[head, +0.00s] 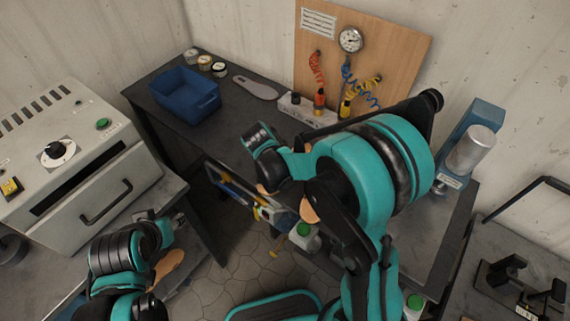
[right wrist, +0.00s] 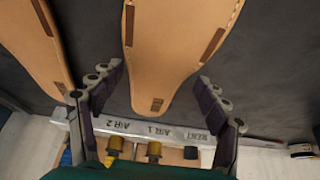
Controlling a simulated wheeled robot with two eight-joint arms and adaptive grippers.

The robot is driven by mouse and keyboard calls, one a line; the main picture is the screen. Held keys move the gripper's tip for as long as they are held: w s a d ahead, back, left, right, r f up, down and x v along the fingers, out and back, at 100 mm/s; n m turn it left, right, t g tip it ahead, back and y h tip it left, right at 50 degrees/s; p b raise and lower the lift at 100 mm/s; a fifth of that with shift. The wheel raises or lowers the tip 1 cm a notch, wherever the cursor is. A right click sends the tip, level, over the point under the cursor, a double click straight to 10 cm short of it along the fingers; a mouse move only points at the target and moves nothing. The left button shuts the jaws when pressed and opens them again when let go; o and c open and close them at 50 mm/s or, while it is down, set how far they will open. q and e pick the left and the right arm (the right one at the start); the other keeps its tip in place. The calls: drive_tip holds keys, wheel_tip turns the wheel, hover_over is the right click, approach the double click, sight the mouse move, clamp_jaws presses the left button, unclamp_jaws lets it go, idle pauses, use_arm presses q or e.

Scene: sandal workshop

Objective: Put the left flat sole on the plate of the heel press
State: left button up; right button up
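Two tan flat soles lie side by side on a dark table top in the right wrist view: one in the middle (right wrist: 172,45) and one at the left (right wrist: 30,40), both cut off at the top. I cannot tell which is the left sole. My right gripper (right wrist: 158,78) is open, its fingers on either side of the middle sole's narrow end, not closed on it. In the head view my right arm hides most of this area; tan edges (head: 309,208) show beside it. The heel press (head: 470,150) is blue with a silver cylinder; its plate is hidden. My left gripper (head: 174,220) is by the left bench, its fingers unclear.
A white manifold (head: 305,112) with air hoses stands at the dark table's back; its labelled bar (right wrist: 155,130) is close to my right gripper. A blue bin (head: 186,97), small jars and a grey insole (head: 255,88) are further left. A grey oven (head: 80,170) stands left.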

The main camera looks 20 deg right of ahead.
drive_tip(key=c, duration=0.6)
drive_tip(key=shift+r, duration=0.1)
drive_tip(key=shift+s+a+r+p, duration=0.3)
drive_tip(key=shift+a+r+p, duration=0.1)
drive_tip(key=shift+r, duration=0.15)
drive_tip(key=shift+s+a+r+p, duration=0.3)
drive_tip(key=shift+a+r+p, duration=0.1)
drive_tip(key=shift+r, duration=0.1)
drive_tip(key=shift+s+a, duration=0.1)
